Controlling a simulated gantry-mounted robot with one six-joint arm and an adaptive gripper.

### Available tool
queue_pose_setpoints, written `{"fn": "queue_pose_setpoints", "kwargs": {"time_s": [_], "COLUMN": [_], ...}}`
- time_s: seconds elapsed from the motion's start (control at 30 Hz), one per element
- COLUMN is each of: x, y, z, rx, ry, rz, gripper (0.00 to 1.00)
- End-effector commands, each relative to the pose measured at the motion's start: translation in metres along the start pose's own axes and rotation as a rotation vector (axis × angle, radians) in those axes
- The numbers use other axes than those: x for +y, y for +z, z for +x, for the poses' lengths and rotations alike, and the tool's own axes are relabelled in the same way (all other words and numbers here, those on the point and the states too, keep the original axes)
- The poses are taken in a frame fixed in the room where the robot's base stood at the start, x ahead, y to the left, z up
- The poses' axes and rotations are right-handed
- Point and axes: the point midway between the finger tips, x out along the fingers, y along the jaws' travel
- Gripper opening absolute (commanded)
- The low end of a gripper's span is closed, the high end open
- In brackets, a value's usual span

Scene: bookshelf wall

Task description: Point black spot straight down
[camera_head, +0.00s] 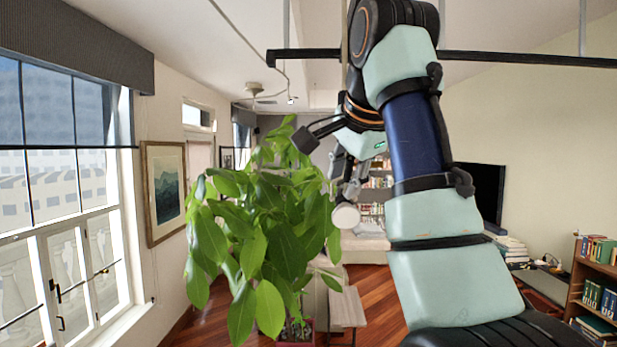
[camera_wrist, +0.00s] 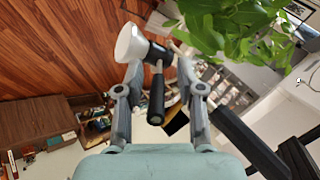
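The black spot shows in the wrist view with its dark body (camera_wrist: 159,53) and a white round face (camera_wrist: 131,43) turned to the upper left. A grey stem joins it to a black cylinder (camera_wrist: 156,100) between my fingers. In the head view the white face (camera_head: 346,215) is turned mostly toward the camera, not straight down; the body is largely hidden by my gripper. My gripper (camera_wrist: 160,66) has its two grey fingers apart, one on each side of the spot. Contact on either side cannot be made out. My gripper (camera_head: 350,187) also shows in the head view.
A large leafy plant (camera_head: 265,230) stands just left of my gripper; its leaves (camera_wrist: 230,28) come close in the wrist view. A black rail (camera_head: 520,59) crosses near the ceiling. A window wall is at left, a bookcase (camera_head: 596,290) at right. Wooden floor lies below.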

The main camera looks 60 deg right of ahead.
Motion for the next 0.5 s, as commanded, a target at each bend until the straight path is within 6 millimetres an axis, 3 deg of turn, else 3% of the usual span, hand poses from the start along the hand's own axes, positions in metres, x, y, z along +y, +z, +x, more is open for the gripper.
{"fn": "queue_pose_setpoints", "kwargs": {"time_s": [0.3,0.5], "x": [0.0019,0.0018], "y": [-0.0001,0.0], "z": [0.0038,0.0036], "rx": [0.001,0.001], "ry": [0.0,-0.001], "rz": [0.001,0.0], "gripper": [0.37,0.04]}}
